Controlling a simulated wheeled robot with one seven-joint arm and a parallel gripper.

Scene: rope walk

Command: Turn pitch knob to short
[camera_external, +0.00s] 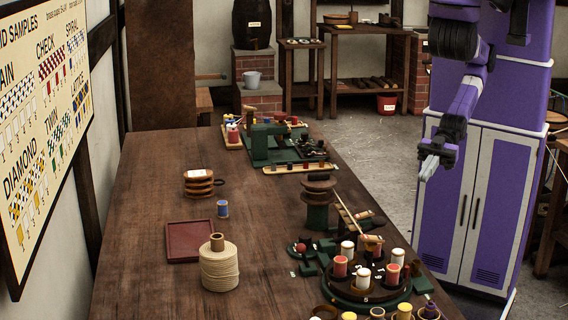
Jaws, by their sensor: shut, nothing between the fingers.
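My gripper (429,169) hangs in the air at the right, beyond the bench's right edge. It is shut and empty, and apart from everything on the bench. A small dark round part with some red (301,247) sits on a green base at the left of the braiding machine (368,296), with small pale marks around it. It may be the pitch knob, but its pointer and the word "short" are too small to make out. The machine has a round dark carrier plate with several red and white bobbins.
The long wooden bench (140,240) holds a rope spool (220,268), a dark red tray (190,241), a blue spool (223,209) and stacked wooden discs (198,183). A dark post (319,200) and a slanted rod stand near the machine. Another green machine (270,142) is farther back.

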